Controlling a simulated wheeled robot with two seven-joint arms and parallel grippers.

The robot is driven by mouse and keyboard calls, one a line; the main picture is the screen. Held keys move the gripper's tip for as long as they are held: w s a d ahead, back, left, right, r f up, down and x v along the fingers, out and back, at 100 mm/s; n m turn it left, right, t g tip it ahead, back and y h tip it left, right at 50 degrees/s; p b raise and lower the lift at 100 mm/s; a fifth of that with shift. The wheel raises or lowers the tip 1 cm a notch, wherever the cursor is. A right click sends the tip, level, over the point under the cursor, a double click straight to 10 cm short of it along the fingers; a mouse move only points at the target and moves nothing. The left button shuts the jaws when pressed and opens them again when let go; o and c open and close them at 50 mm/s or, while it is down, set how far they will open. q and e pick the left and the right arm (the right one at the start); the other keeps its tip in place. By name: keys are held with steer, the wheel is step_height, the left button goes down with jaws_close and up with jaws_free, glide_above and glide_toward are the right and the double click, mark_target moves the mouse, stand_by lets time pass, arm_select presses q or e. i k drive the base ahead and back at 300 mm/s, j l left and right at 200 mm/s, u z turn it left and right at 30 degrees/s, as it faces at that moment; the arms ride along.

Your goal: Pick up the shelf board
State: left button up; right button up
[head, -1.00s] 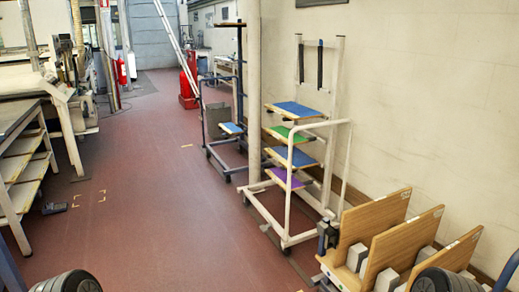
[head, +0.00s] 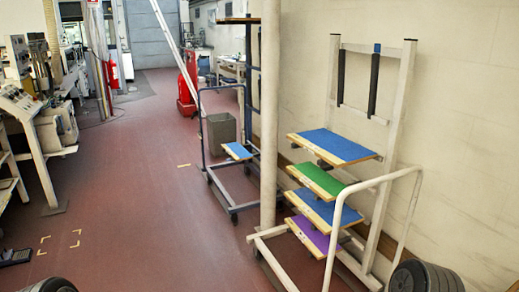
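The white rack (head: 405,110) stands on the right near the wall and carries several coloured shelf boards. From top to bottom these are a blue board (head: 335,145), a green board (head: 318,178), a second blue board (head: 322,206) and a purple board (head: 311,235). Another small blue board (head: 238,151) sits low on a dark cart (head: 205,150) farther back. I cannot tell which one is the task's shelf board. Neither gripper is in view; only dark ribbed parts of my own arms show at the bottom edge.
A pale post (head: 269,110) stands between the dark cart and the white rack. A grey bin (head: 222,132) and a red extinguisher unit (head: 188,85) are behind. Machines (head: 45,120) line the left. The red-brown floor (head: 145,200) in the middle is clear.

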mark_target(337, 151)
steer(key=i+j+z, duration=0.15)
steer(key=i+z, duration=0.35)
steer(key=i+j+z, duration=0.95)
